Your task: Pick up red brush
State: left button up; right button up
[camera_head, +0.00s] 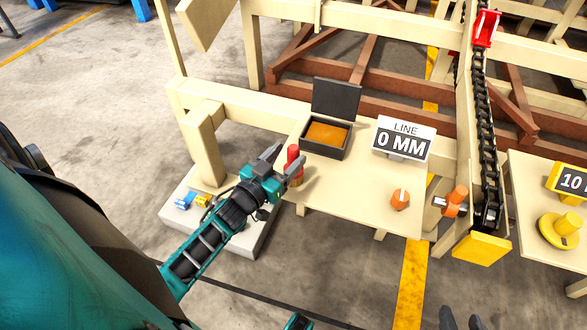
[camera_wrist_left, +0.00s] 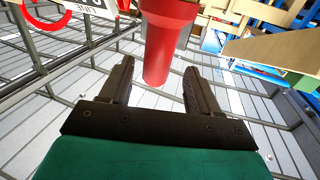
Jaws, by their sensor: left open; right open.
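The red brush (camera_head: 293,155) stands upright at the left edge of the pale table, beside a dark box. My left gripper (camera_head: 284,163) is open right at the brush, its fingers pointing toward it. In the left wrist view the red handle (camera_wrist_left: 159,50) shows between the two spread fingertips (camera_wrist_left: 158,66); I cannot tell whether it is inside the jaws or just beyond them. No finger visibly presses on it. The gripper partly hides the brush's lower part in the head view. My right gripper (camera_head: 461,318) is open and empty at the bottom edge, only its fingertips showing.
The dark box (camera_head: 320,149) with a raised lid and orange contents stands behind the brush. A "LINE 0 MM" sign (camera_head: 404,140) and an orange knob-like object (camera_head: 400,199) are on the table (camera_head: 350,195). A chain (camera_head: 483,130) hangs at right. The table's middle is clear.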

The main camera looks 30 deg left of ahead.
aim_at(298, 147)
pick_arm(q)
jog(key=w, duration=0.3)
jog(key=w+b, duration=0.1)
jog(key=shift+w+d, duration=0.3)
jog(key=shift+w, duration=0.05)
jog(key=c, duration=1)
